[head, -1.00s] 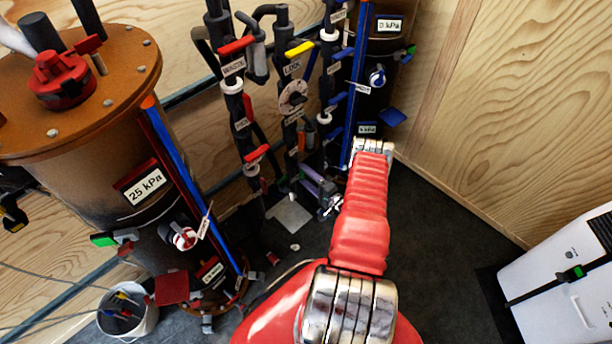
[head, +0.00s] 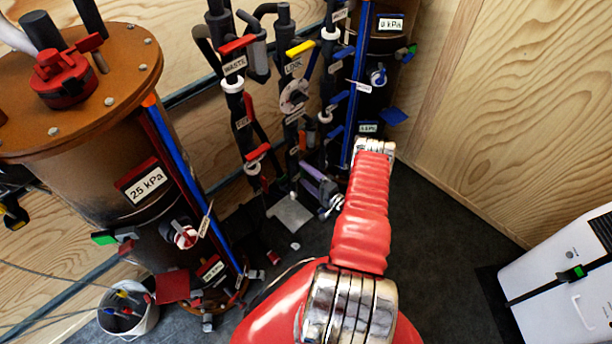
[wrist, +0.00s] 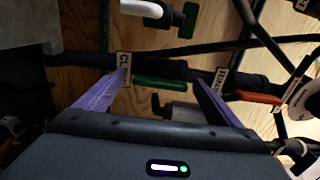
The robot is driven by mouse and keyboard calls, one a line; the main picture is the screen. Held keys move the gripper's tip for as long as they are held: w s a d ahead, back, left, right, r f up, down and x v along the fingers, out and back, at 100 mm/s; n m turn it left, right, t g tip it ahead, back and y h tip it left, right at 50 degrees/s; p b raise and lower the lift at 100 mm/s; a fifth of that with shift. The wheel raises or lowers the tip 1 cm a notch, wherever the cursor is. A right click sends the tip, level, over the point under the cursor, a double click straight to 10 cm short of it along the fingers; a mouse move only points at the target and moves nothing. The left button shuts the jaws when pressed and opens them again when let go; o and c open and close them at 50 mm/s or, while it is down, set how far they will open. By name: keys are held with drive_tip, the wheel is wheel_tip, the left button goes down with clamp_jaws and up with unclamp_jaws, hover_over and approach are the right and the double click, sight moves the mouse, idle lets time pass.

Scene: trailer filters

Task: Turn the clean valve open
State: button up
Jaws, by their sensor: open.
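The clean valve's green handle (wrist: 160,82) shows in the wrist view, lying along a dark pipe between my two purple fingers. A tag (wrist: 123,65) beginning "CL" hangs on the pipe by the left finger, which hides part of it. My gripper (wrist: 159,77) is open, with one finger on each side of the handle. I cannot tell whether either finger touches it. In the head view my gripper (head: 318,183) is low beside the pipe stand, beyond my red arm, and the green handle cannot be made out.
An orange handle (wrist: 255,97) with its own tag (wrist: 219,80) lies right of the green one. A white valve (wrist: 145,9) is above. Pipes with red handles (head: 238,44) stand behind. A brown tank (head: 90,170) is at left, a white box (head: 560,285) at right. Dark floor (head: 440,240) is clear.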

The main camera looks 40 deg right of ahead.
drive_tip(key=s, duration=1.3)
drive_tip(key=shift+s+d, duration=0.2)
drive_tip(key=shift+s, duration=0.1)
